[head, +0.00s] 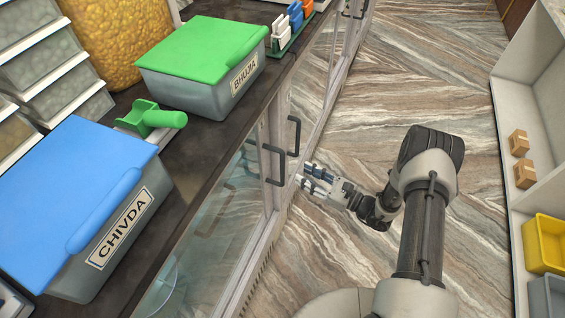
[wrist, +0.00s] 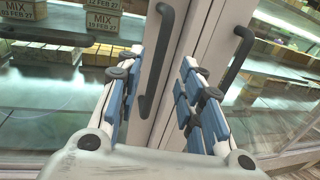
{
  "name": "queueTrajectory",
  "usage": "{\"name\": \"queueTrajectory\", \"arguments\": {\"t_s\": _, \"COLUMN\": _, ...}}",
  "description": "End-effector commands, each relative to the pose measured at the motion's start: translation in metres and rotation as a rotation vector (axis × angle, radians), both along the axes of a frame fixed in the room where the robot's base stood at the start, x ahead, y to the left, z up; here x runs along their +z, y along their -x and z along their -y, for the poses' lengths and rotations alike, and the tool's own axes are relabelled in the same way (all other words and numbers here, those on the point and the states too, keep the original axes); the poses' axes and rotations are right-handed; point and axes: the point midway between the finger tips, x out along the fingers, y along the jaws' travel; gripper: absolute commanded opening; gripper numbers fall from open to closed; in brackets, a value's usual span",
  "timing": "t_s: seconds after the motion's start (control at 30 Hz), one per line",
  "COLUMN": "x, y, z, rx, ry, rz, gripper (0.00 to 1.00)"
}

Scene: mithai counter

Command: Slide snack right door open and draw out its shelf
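Two glass doors with pale frames meet under the counter, each with a dark bar handle. The near handle (head: 275,165) stands upright in the wrist view (wrist: 154,70), between my finger pads. The far handle (head: 294,136) shows to the right in the wrist view (wrist: 236,55). My gripper (head: 314,178) is open in front of the doors, its two blue-padded fingers (wrist: 166,75) apart, one on each side of the near handle. I cannot tell whether they touch it. The doors look closed.
On the counter stand a blue-lidded CHIVDA bin (head: 75,200), a green-lidded BHUJIA bin (head: 205,60) and a green scoop (head: 152,118). The aisle floor (head: 420,70) is clear. A white shelf unit (head: 508,110) with a yellow bin (head: 545,245) stands right.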

Motion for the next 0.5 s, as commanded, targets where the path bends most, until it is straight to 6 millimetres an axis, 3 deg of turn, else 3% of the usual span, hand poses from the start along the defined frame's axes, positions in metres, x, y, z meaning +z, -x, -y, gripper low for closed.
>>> {"name": "queueTrajectory", "arguments": {"t_s": 0.2, "x": -0.001, "y": -0.024, "z": -0.043, "rx": 0.006, "ry": 0.000, "rz": 0.002, "gripper": 0.35}}
{"name": "queueTrajectory", "arguments": {"t_s": 0.5, "x": -0.001, "y": -0.047, "z": -0.079, "rx": 0.002, "ry": 0.001, "rz": 0.001, "gripper": 0.35}}
